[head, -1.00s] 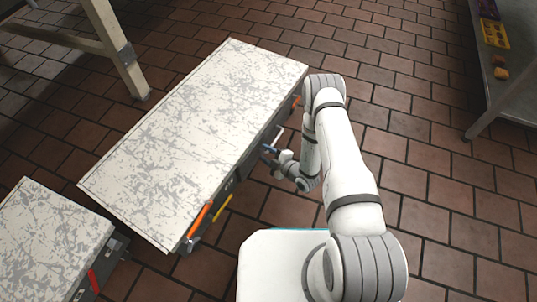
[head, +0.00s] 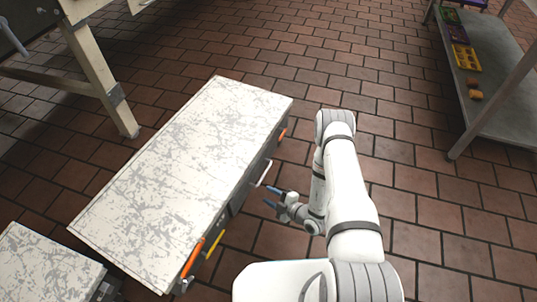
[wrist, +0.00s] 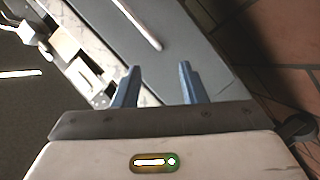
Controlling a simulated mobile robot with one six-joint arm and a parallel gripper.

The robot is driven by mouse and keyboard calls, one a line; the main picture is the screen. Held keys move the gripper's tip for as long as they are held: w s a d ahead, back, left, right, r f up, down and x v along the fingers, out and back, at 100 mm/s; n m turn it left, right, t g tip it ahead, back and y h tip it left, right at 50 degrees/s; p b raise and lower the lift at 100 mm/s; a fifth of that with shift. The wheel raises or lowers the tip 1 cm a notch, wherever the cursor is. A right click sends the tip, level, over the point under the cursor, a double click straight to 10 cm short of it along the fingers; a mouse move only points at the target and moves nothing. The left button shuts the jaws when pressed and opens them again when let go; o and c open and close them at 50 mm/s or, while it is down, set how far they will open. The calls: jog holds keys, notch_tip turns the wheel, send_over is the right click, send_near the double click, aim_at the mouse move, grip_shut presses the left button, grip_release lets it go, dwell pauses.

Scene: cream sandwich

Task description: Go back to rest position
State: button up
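My gripper (head: 272,197) is at the end of my folded white arm, beside the right side of a long low cabinet with a scuffed white top (head: 185,175). Its two blue fingers are apart with nothing between them. In the wrist view, the gripper (wrist: 157,72) also shows open and empty, with part of the cabinet beyond the fingers. A pale bar handle (head: 263,173) on the cabinet's side is close to the fingers; I cannot tell whether they touch.
Orange (head: 193,257) and yellow (head: 215,244) handles stick out at the cabinet's near end. A second white-topped cabinet (head: 45,265) stands at lower left. A wooden table leg (head: 103,80) is at upper left, a metal shelf (head: 505,115) with trays at right. Tiled floor (head: 440,200) between is clear.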

jog(key=w+a+r+n+g+y+p, duration=0.1)
jog(key=a+r+n+g+y+p, duration=0.3)
jog(key=r, duration=0.6)
jog(key=w+r+n+p, duration=0.15)
jog(key=r+n, duration=0.35)
jog(key=r, duration=0.5)
jog(key=s+a+r+n+g+p, duration=0.1)
jog(key=s+r+n+g+p, duration=0.25)
jog(key=r+n, duration=0.65)
jog(key=s+r+n+g+p, duration=0.2)
jog(key=r+n+g+p, duration=0.25)
jog(key=r, duration=0.85)
jog(key=s+d+r+n+t+h+p, duration=0.1)
jog(key=s+d+r+n+h+p, duration=0.4)
jog(key=r+n, duration=0.4)
jog(key=s+d+r+n+t+h+p, duration=0.1)
jog(key=s+d+r+n+h+p, duration=0.4)
jog(key=r+n, duration=0.4)
jog(key=s+d+r+n+t+h+p, duration=0.2)
jog(key=s+d+r+n+h+p, duration=0.3)
jog(key=r+n, duration=0.5)
jog(key=w+d+p+v, duration=0.1)
jog(key=p+v, duration=0.1)
jog(key=v, duration=0.7)
jog(key=shift+r+p, duration=0.2)
jog(key=shift+p, duration=0.1)
